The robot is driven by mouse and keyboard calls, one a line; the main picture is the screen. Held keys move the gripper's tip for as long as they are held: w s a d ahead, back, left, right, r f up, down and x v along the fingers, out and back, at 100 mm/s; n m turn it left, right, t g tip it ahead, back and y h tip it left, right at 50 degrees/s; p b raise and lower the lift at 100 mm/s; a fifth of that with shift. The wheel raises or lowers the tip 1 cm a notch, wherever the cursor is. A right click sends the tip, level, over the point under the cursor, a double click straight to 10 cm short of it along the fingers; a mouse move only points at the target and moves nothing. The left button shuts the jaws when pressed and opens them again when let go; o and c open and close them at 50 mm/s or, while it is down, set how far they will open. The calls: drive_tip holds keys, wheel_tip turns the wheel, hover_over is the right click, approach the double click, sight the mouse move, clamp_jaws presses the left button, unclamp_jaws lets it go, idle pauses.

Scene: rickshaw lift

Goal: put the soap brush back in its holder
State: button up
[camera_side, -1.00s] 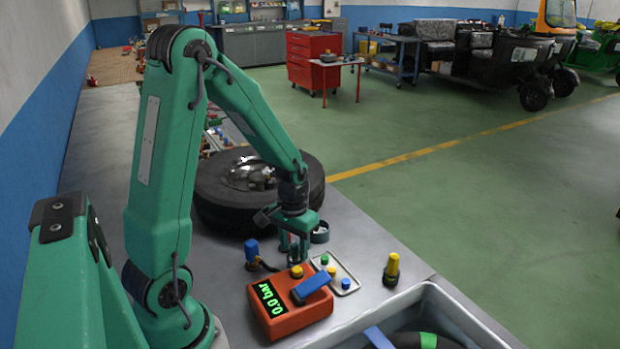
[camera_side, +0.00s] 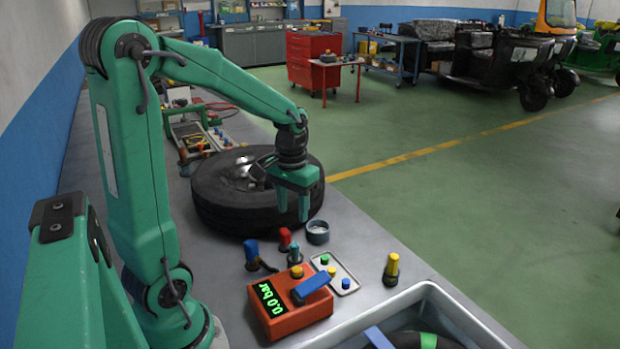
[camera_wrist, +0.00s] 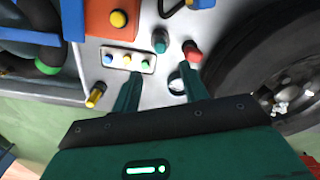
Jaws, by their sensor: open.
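No part is clearly recognisable as a soap brush or its holder. Small upright candidates stand on the bench: a red-topped piece (camera_side: 285,239), also in the wrist view (camera_wrist: 192,51), a teal-topped piece (camera_side: 294,254) and a blue-topped piece (camera_side: 251,251) with a dark hose. A round grey cup (camera_side: 317,232) stands beside the tire; the wrist view shows its rim (camera_wrist: 175,84) partly behind one finger. My gripper (camera_side: 293,212) is open and empty above the bench, behind these pieces. Its fingers (camera_wrist: 159,78) point down, apart from them.
The tire (camera_side: 210,205) lies behind my gripper. In front are an orange gauge box (camera_side: 290,318) reading 0.0 bar, a small tray (camera_side: 350,289) with coloured caps, a yellow-capped piece (camera_side: 391,270) and a grey basin (camera_side: 470,318). Bare bench lies left of the gauge.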

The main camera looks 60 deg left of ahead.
drive_tip(key=shift+d+r, duration=0.1)
drive_tip(key=shift+r, duration=0.05)
idle(0.5)
drive_tip(key=s+d+r+m+t, duration=0.4)
drive_tip(key=s+d+r, duration=0.4)
drive_tip(key=d, duration=0.4)
drive_tip(key=shift+r+m+t, duration=0.4)
drive_tip(key=shift+t, duration=0.4)
drive_tip(key=shift+d, duration=0.1)
